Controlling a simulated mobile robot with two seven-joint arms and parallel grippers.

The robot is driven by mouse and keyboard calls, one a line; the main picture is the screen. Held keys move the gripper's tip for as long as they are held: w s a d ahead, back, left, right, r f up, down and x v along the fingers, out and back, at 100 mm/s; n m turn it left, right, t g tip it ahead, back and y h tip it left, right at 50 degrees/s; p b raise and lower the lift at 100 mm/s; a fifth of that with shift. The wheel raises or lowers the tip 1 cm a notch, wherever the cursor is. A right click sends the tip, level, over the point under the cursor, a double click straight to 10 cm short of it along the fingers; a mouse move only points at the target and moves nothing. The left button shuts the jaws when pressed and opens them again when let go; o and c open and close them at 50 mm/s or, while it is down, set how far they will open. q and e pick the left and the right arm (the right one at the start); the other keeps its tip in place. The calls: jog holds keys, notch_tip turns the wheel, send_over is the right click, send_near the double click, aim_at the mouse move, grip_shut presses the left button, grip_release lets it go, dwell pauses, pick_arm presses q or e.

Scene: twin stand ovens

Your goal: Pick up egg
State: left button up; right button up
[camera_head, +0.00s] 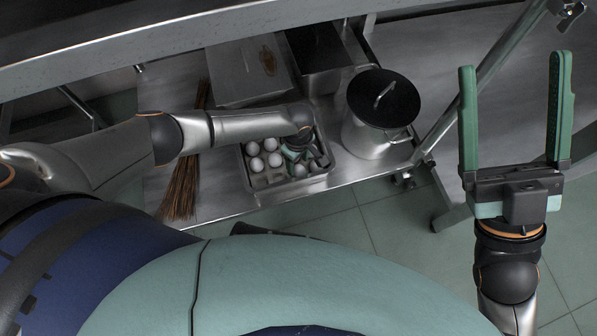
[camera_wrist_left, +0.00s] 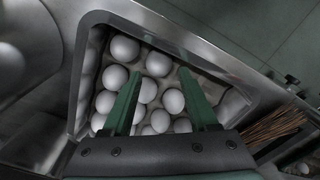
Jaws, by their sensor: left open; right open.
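Several white eggs (camera_head: 254,149) sit in a carton inside a metal tray (camera_head: 262,196) on the lower shelf. The left wrist view shows the eggs close up, one egg (camera_wrist_left: 124,49) near the top of the tray (camera_wrist_left: 211,55). My left gripper (camera_head: 308,164) points down over the tray in the head view, partly hidden by its own wrist. In the left wrist view the left gripper (camera_wrist_left: 156,82) is open, with an egg (camera_wrist_left: 146,90) visible between its fingers; contact cannot be told. My right gripper (camera_head: 516,110) is open, empty and raised at the right.
A lidded metal pot (camera_head: 370,135) stands right of the tray. A straw broom (camera_head: 182,185) is at the left. A steel counter edge (camera_head: 150,42) runs above. Floor is clear in front.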

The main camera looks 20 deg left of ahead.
aim_at(298, 167)
pick_arm(q)
notch_tip(298, 167, down, 4)
jog(key=b, duration=0.3)
jog(key=shift+f, duration=0.25)
pick_arm(e)
jog(key=f, duration=0.4)
jog(key=shift+w+a+f, duration=0.1)
jog(key=shift+w+a, duration=0.05)
jog(key=shift+a, duration=0.15)
pick_arm(q)
jog(key=shift+c, duration=0.2)
jog(key=shift+r, duration=0.1)
jog(key=c, duration=0.4)
